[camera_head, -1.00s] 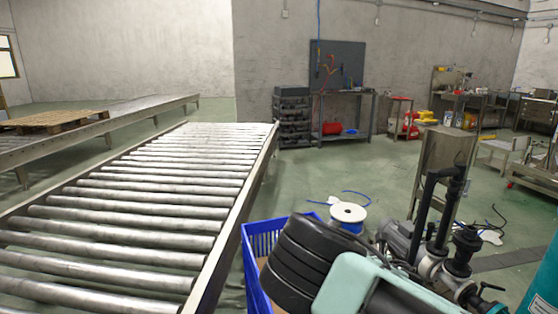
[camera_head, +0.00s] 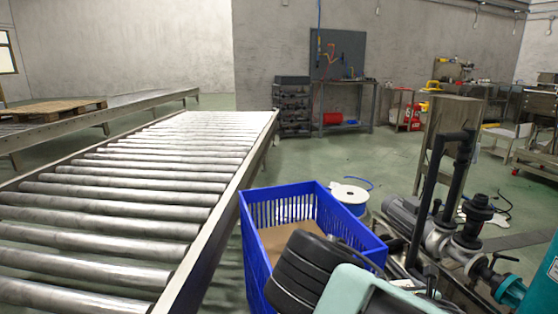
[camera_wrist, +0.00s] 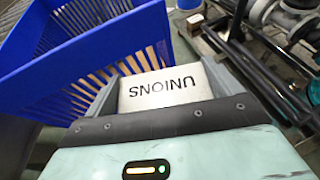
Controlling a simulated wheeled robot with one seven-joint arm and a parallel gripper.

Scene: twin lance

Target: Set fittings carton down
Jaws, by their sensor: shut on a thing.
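In the wrist view, a pale carton (camera_wrist: 165,90) marked "UNIONS" is held between the grey fingers of my gripper (camera_wrist: 168,76). The lettering appears upside down. The blue slatted crate (camera_wrist: 90,55) is beside and beyond the carton in that view; I cannot tell whether they touch. In the head view, the blue crate (camera_head: 262,238) stands right of the roller conveyor, with a flat brown surface visible inside. My black and mint arm covers the crate's near right part and hides my fingers and the carton there.
The roller conveyor (camera_head: 130,190) fills the left, its rollers bare. A pump with black pipes (camera_head: 455,215) stands at right. Open green floor lies beyond, toward a workbench (camera_head: 347,105) at the back wall.

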